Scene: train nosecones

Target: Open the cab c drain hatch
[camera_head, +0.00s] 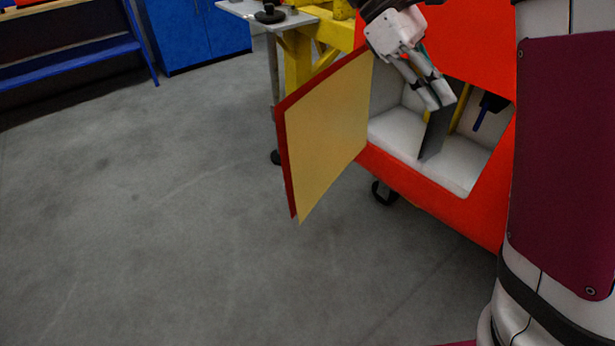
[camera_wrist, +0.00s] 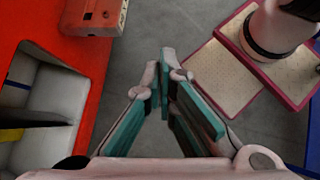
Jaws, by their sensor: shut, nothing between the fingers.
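The drain hatch door (camera_head: 325,135) is swung out to the left of the red nosecone (camera_head: 440,195). Its pale yellow inner face and red edge show in the head view. The opening (camera_head: 455,175) behind it is uncovered, with a white interior. My gripper (camera_head: 438,103) appears in front of the opening, right of the door and apart from it. In the wrist view my gripper (camera_wrist: 167,75) has its fingertips together with nothing between them. The opening's white inside (camera_wrist: 45,105) lies to its left. The cab's letter is not visible.
A dark grey plate (camera_head: 436,132), yellow bars and a blue-handled item (camera_head: 487,112) show inside the opening. A yellow frame with a grey shelf (camera_head: 268,15) stands behind the door. A blue cabinet (camera_head: 195,35) and blue bench (camera_head: 75,60) are farther back. The left floor is clear.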

